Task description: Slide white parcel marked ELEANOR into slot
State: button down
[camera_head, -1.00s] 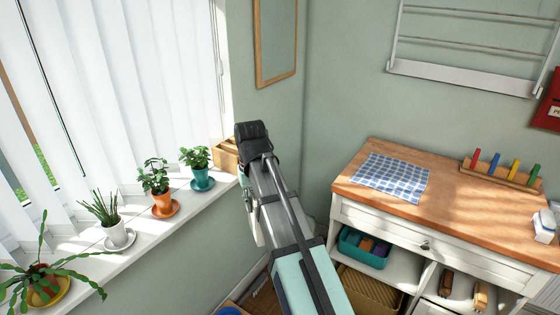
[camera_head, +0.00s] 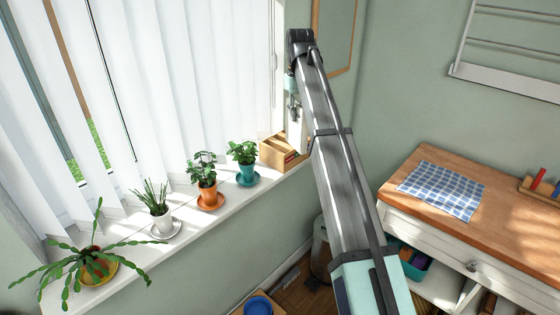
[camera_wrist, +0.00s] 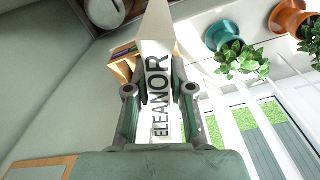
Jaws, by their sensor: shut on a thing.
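My gripper (camera_wrist: 158,78) is shut on the white parcel (camera_wrist: 158,100), which has ELEANOR in dark letters along its face. In the wrist view the parcel runs between both fingers, and its far end points at the wooden box (camera_wrist: 124,64) and hides part of it. In the head view this box (camera_head: 272,155) stands at the right end of the windowsill, with coloured flat things inside. The gripper (camera_head: 294,108) hangs from the arm's end above the box there, mostly hidden by the arm. I cannot tell whether the parcel touches the box.
Potted plants line the windowsill (camera_head: 190,232); the teal pot (camera_head: 246,172) is nearest the box. White blinds (camera_head: 170,80) hang behind. A framed board (camera_head: 336,35) is on the wall. A wooden-topped cabinet (camera_head: 480,228) with a checked cloth stands at the right.

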jog(key=w+a+r+n, duration=0.4)
jog(key=w+a+r, duration=0.3)
jog(key=w+a, duration=0.1)
notch_tip(320, 180, down, 19)
jog(key=p, duration=0.5)
jog(key=shift+s+d, duration=0.15)
jog(key=shift+f, duration=0.25)
jog(key=c, duration=1)
grip_release()
jog(key=shift+r, duration=0.1)
notch_tip(320, 180, up, 12)
jog(key=b, duration=0.3)
jog(key=shift+r, duration=0.1)
